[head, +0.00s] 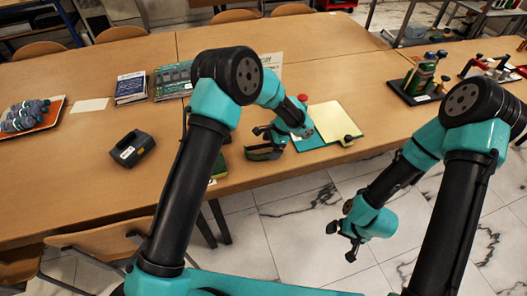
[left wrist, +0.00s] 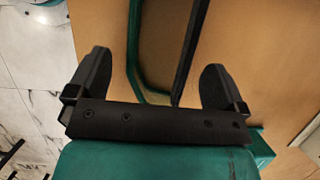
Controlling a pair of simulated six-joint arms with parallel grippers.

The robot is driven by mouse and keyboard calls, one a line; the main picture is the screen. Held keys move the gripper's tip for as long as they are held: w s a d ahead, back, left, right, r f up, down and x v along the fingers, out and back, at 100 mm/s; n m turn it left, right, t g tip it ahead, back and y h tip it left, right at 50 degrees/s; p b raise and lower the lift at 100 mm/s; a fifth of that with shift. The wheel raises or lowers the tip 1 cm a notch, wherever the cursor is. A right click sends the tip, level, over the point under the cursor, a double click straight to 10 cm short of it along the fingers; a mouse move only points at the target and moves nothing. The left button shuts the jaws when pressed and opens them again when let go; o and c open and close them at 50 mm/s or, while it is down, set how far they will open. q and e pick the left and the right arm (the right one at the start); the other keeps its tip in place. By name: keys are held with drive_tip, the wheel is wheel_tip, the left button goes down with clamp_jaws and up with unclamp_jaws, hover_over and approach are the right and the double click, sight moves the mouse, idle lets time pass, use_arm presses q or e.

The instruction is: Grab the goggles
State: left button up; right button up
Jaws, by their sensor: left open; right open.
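The goggles (head: 264,153), with a dark, teal-edged frame, appear to lie near the front edge of the table, just below my left gripper (head: 281,133). In the left wrist view, part of a teal curved frame (left wrist: 135,62) and a black band (left wrist: 187,50) show between the fingers. My left gripper (left wrist: 155,82) is open, with a finger on each side of them; I cannot tell whether it touches them. My right gripper (head: 342,241) is open and empty, away from the table over the marble floor.
A teal folder with a cream sheet (head: 333,121) lies right of my left gripper. A black device (head: 132,148), dark books (head: 131,89) and an orange tray (head: 58,105) are to the left. A dark tray with bottles (head: 422,78) stands right.

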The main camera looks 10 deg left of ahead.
use_arm(q)
drive_tip(key=shift+x, duration=0.8)
drive_tip(key=shift+c, duration=0.3)
drive_tip(key=c, duration=1)
drive_tip(key=shift+o, duration=0.2)
drive_tip(key=shift+r, duration=0.1)
drive_tip(key=shift+r, duration=0.5)
drive_tip(key=shift+s+r, duration=0.2)
drive_tip(key=shift+r, duration=0.4)
drive_tip(key=shift+s+r, duration=0.2)
drive_tip(key=shift+r, duration=0.45)
drive_tip(key=s+d+r, duration=0.1)
drive_tip(key=s, duration=1.4)
drive_tip(key=shift+d, duration=0.4)
drive_tip(key=shift+r, duration=0.15)
